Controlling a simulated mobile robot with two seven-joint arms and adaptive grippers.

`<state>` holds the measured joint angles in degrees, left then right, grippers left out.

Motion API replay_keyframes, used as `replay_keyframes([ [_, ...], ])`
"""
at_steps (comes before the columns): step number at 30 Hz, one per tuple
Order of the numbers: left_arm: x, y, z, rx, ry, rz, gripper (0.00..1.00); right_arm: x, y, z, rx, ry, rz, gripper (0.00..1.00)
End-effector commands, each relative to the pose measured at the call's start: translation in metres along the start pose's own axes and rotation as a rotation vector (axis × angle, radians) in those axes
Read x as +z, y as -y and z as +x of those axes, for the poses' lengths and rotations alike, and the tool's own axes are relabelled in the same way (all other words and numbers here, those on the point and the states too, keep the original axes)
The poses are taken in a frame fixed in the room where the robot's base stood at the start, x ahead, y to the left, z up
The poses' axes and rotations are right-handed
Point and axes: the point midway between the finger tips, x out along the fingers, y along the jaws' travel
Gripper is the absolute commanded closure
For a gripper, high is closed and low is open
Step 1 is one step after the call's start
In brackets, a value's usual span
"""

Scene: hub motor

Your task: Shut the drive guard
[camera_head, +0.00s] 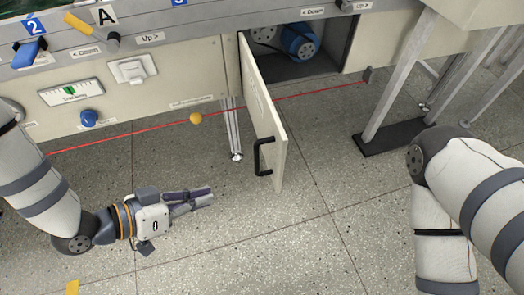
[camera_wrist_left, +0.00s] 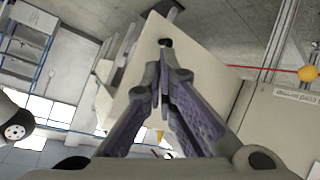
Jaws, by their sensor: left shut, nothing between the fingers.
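The drive guard (camera_head: 264,117) is a cream hinged door that stands open, swung out from the machine front, with a black handle (camera_head: 262,157) near its lower outer edge. Behind it the drive opening (camera_head: 310,65) shows a blue motor (camera_head: 299,41). My left gripper (camera_head: 211,197) is shut and empty, to the left of the door's outer edge and apart from it. In the left wrist view the gripper (camera_wrist_left: 163,85) points towards the cream door panel (camera_wrist_left: 205,68). My right arm shows at the right of the head view, but its gripper is out of sight.
A red cord (camera_head: 290,97) with a yellow ball (camera_head: 196,118) runs along the machine front. A blue knob (camera_head: 89,118) and a white switch (camera_head: 132,69) sit on the left panel. Grey legs (camera_head: 400,75) stand at the right.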

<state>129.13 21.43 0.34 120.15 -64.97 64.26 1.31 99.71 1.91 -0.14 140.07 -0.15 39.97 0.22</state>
Motion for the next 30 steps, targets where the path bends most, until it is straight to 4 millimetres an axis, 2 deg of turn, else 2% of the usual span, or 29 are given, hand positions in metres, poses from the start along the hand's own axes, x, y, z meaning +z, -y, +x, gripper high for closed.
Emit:
replay_keyframes([
  [1,-0.016,0.018,0.015,0.083,-0.126,0.11,1.0,-0.005,0.0,0.034,0.002,0.043,-0.001,0.6],
  [3,-0.054,0.018,0.009,0.211,-0.279,0.279,1.0,-0.009,0.0,0.051,0.003,0.066,-0.002,0.6],
  [6,-0.081,0.013,-0.007,0.339,-0.398,0.446,1.0,-0.013,0.0,0.066,0.004,0.083,-0.002,0.6],
  [10,-0.094,0.006,-0.018,0.409,-0.446,0.533,1.0,-0.013,0.0,0.069,0.005,0.088,-0.003,0.6],
  [13,-0.099,-0.002,-0.011,0.416,-0.448,0.539,1.0,-0.013,0.0,0.068,0.005,0.087,-0.003,0.6],
  [24,-0.121,-0.041,0.056,0.416,-0.444,0.535,1.0,-0.016,0.0,0.077,0.005,0.099,-0.003,0.6],
  [30,-0.131,-0.057,0.083,0.415,-0.443,0.534,1.0,-0.017,0.0,0.082,0.005,0.104,-0.004,0.6],
])
